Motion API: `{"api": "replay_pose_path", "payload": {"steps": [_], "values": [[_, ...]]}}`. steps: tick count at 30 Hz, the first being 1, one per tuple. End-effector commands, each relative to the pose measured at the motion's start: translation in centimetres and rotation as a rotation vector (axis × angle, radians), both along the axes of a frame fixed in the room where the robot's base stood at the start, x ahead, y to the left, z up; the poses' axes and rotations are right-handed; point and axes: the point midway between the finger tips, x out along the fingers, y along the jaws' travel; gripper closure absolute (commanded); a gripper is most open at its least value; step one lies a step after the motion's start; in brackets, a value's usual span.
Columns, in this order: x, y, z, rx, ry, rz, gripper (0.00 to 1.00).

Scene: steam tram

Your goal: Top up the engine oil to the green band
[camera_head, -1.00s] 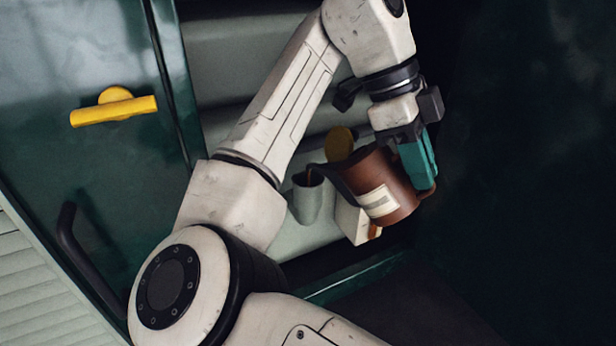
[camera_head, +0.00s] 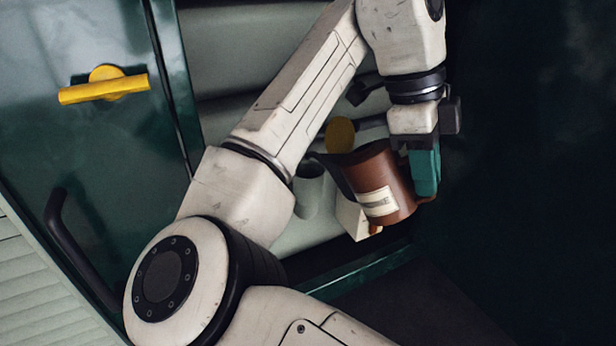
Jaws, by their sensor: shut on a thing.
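A brown oil can (camera_head: 378,180) with a cream label and a dark spout hangs tilted in the middle of the view. My gripper (camera_head: 425,175), with teal fingers, is shut on the can's handle at its right side. The spout points left, its tip close to the mouth of a grey filler cup (camera_head: 310,190); I cannot tell whether they touch. No oil stream is clearly visible.
A dark green door (camera_head: 80,150) with a yellow latch (camera_head: 104,86) and a black bar handle (camera_head: 78,250) stands at the left. A green sill (camera_head: 365,272) runs below the opening. My own arm covers much of the centre. The right side is dark.

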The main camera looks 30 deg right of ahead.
Motion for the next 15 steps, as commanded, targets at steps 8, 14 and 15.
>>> {"api": "replay_pose_path", "payload": {"steps": [8,14,15], "values": [[-0.2,-0.1,-1.9,0.057,-0.096,0.001,1.0],[0.1,0.0,-4.1,0.13,-0.219,0.002,1.0],[0.1,0.1,-4.5,0.144,-0.245,0.002,1.0]]}}
